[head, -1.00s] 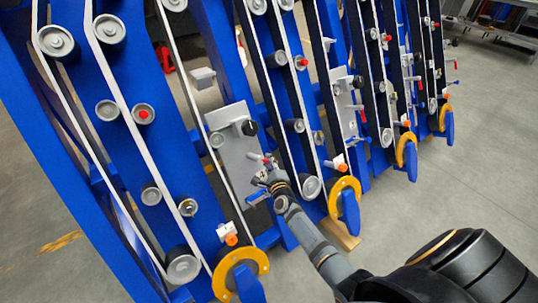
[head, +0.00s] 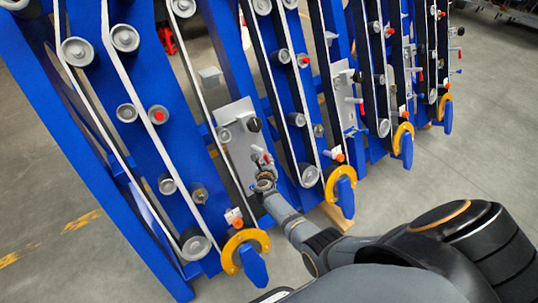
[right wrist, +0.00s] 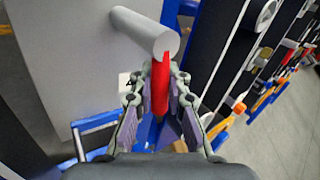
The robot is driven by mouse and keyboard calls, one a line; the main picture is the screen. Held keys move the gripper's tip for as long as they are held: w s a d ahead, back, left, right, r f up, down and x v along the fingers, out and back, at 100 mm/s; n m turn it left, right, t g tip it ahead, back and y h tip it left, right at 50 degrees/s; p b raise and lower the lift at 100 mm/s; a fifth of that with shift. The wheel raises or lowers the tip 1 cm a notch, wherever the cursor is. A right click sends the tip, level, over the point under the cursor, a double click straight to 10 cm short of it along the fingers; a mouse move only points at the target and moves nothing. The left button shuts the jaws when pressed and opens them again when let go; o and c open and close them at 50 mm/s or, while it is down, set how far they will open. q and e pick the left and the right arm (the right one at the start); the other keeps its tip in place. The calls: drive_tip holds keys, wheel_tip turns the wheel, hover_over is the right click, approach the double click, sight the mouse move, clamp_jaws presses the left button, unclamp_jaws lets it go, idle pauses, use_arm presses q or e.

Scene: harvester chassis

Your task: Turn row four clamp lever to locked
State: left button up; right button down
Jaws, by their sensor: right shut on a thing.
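A grey plate (head: 238,142) is fixed between the blue frames, with a black knob (head: 254,124) near its top. A lever with a red grip (head: 266,158) sticks out low on the plate; I cannot read which row it belongs to. My right gripper (head: 263,178) is at this lever. In the right wrist view, my right gripper (right wrist: 162,112) is shut on the red grip (right wrist: 160,82), which stands between its two fingers. A thick grey cylinder (right wrist: 148,32) projects from the plate just beyond the fingertips. My left gripper is not in view.
Blue frames with belts and grey rollers (head: 194,245) stand close on both sides. A yellow ring with a blue tab (head: 245,250) is low at left, another (head: 341,185) at right. A blue bar (right wrist: 95,130) runs left of the fingers. Open floor lies at right.

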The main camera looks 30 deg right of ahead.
drive_tip(key=shift+s+a+f+m+g+p, duration=0.25)
drive_tip(key=shift+a+m+g+p, duration=0.15)
drive_tip(key=shift+m+g+p, duration=0.3)
drive_tip(key=shift+f, duration=0.1)
drive_tip(key=c, duration=1.6)
unclamp_jaws()
drive_tip(key=shift+o, duration=1.3)
drive_tip(key=shift+r, duration=0.2)
drive_tip(key=shift+w, duration=0.1)
drive_tip(key=shift+r, duration=0.1)
drive_tip(key=v, duration=0.7)
drive_tip(key=shift+s+a, duration=0.15)
drive_tip(key=shift+s, duration=0.15)
